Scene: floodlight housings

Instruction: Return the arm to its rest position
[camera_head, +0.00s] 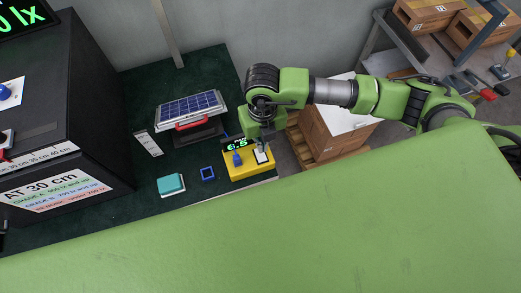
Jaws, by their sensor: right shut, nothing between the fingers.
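My right arm comes in from the right, and its green links bend down at a dark joint. My right gripper (261,147) points down at the right part of a yellow device (245,172) with a small lit green display and a blue part. The gripper is shut with nothing held. Its fingertips are small in the picture, and I cannot tell whether they touch the device. My left gripper is not in view.
A solar panel (190,109) with a red handle, a teal block (171,184) and a blue square frame (208,173) lie on the dark green table (140,202). A black cabinet (75,110) stands left. Boxes on a pallet (322,150) and a cart stand right.

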